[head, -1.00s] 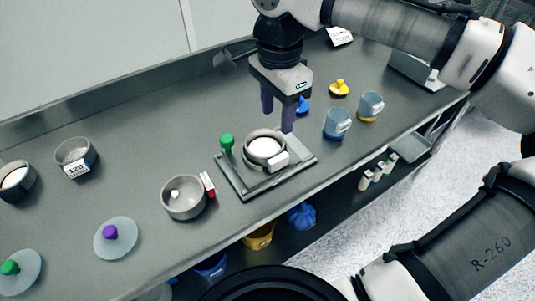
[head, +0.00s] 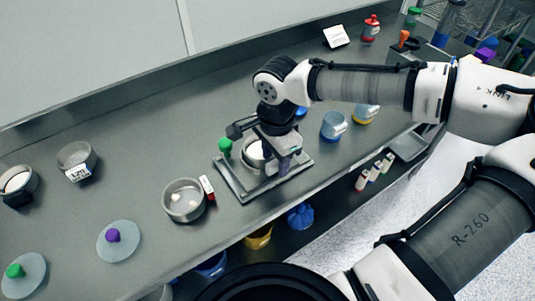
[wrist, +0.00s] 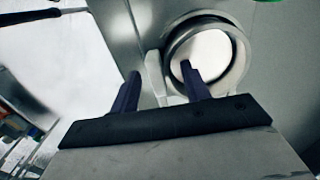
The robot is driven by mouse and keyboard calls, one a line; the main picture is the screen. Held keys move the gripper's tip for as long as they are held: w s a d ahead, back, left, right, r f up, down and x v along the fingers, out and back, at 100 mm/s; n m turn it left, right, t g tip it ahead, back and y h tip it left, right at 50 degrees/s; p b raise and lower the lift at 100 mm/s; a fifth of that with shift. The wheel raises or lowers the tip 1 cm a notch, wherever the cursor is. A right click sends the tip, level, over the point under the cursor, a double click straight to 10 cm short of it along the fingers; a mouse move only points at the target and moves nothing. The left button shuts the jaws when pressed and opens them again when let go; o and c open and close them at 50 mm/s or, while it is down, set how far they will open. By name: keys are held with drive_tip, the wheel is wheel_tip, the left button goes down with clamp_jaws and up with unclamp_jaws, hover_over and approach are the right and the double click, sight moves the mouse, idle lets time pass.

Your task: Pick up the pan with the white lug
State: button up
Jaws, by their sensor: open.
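The pan with the white lug (head: 249,160) stands on a square metal plate (head: 232,186) and holds white powder. In the head view my gripper (head: 283,165) is low over the pan's right side, hiding its lug and much of its rim. In the wrist view the pan (wrist: 241,60) is at the upper right and its white lug (wrist: 154,75) sticks out to the left. My gripper (wrist: 158,78) is open, with one dark finger on each side of the lug in the picture. I cannot tell whether the fingers touch it.
A green knob (head: 225,146) stands at the plate's back left. A pan with a red lug (head: 184,201) sits to the left. A lid with a purple knob (head: 118,241) lies at front left. The counter's front edge is close to the plate.

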drive_tip(key=shift+f, duration=0.35)
drive_tip(key=shift+c, duration=0.4)
clamp_jaws()
drive_tip(key=shift+r, duration=0.15)
wheel_tip(320, 180, up, 20)
drive_tip(key=b, duration=0.2)
